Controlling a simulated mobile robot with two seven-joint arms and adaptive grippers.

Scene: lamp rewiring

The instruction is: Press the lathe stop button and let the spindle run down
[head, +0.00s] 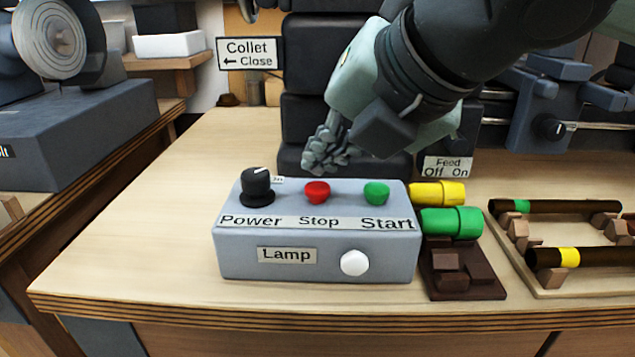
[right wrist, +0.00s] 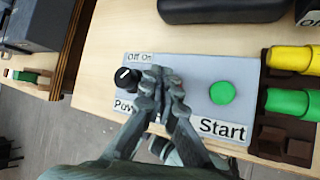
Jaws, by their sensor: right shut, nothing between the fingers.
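The grey control box (head: 235,262) stands near the front edge of the bench. On its top are a black Power knob (head: 257,188), a red Stop button (head: 317,191) and a green Start button (head: 376,192). A white button (head: 354,263) is on its front beside the Lamp label. My right gripper (head: 318,165) is shut and empty, just above and behind the red button in the head view. In the right wrist view the shut fingers (right wrist: 160,75) lie between the knob (right wrist: 127,78) and the green button (right wrist: 222,92), hiding the red button. I cannot tell whether they touch it. My left gripper is not in view.
Right of the box, a dark holder (head: 462,283) has a yellow piece (head: 437,193) and a green piece (head: 450,221). Farther right, a wooden rack (head: 525,277) carries dark rods with coloured bands. Lathe parts stand behind. The bench left of the box is clear.

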